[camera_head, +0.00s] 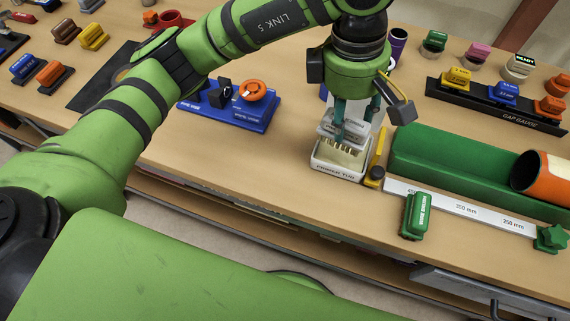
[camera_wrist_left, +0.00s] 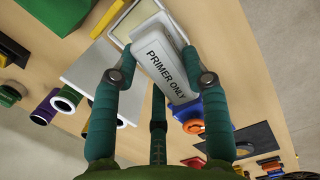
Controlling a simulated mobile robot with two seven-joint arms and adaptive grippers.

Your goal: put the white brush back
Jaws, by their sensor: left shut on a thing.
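My left gripper (camera_head: 346,128) is shut on the white brush (camera_head: 337,134), with its pale bristles pointing down. In the left wrist view the brush (camera_wrist_left: 166,66) shows the words "PRIMER ONLY" and sits between the gripper's fingers (camera_wrist_left: 160,78). The white primer tub (camera_head: 339,168) stands at the table's front edge, directly below the brush in the head view. The bristles show just above or at the tub's opening; I cannot tell whether they touch it. My right gripper is not in view.
A yellow-handled tool (camera_head: 376,160) stands close to the tub's right. A green pipe cradle (camera_head: 450,165) with an orange pipe (camera_head: 545,174) and a ruler strip (camera_head: 470,210) lie further right. A blue fixture (camera_head: 232,108) stands left. The table between fixture and tub is clear.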

